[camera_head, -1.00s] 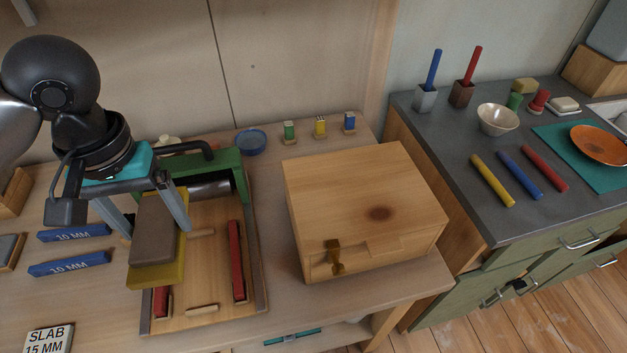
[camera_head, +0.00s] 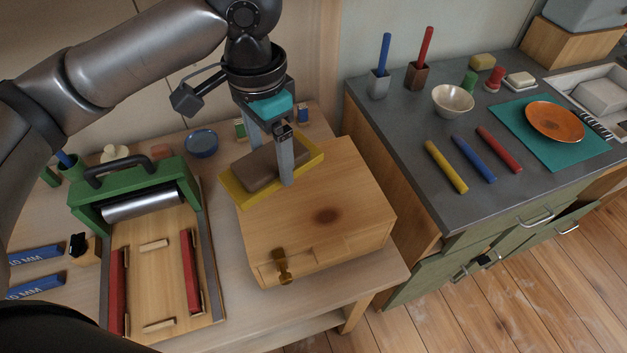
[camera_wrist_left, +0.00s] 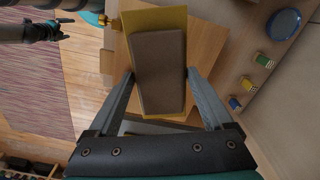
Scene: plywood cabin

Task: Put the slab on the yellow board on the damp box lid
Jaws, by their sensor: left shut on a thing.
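The brown slab (camera_head: 262,170) lies flat on the yellow board (camera_head: 308,157). In the left wrist view the slab (camera_wrist_left: 158,70) lies on the yellow board (camera_wrist_left: 170,17) between my gripper fingers. My left gripper (camera_head: 270,165) is shut on the slab and board and holds them over the back left of the damp box. The wooden damp box lid (camera_head: 350,190) is shut, with a dark knot and a brass latch (camera_head: 282,265) at the front. I cannot tell whether the board touches the lid.
A green-framed roller press (camera_head: 130,195) with red rails stands left of the box. Blue 10 MM strips (camera_head: 35,255) lie further left. A blue dish (camera_head: 201,143) and small stamps stand behind. The grey counter (camera_head: 400,130) at right holds a bowl, crayons and an orange plate.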

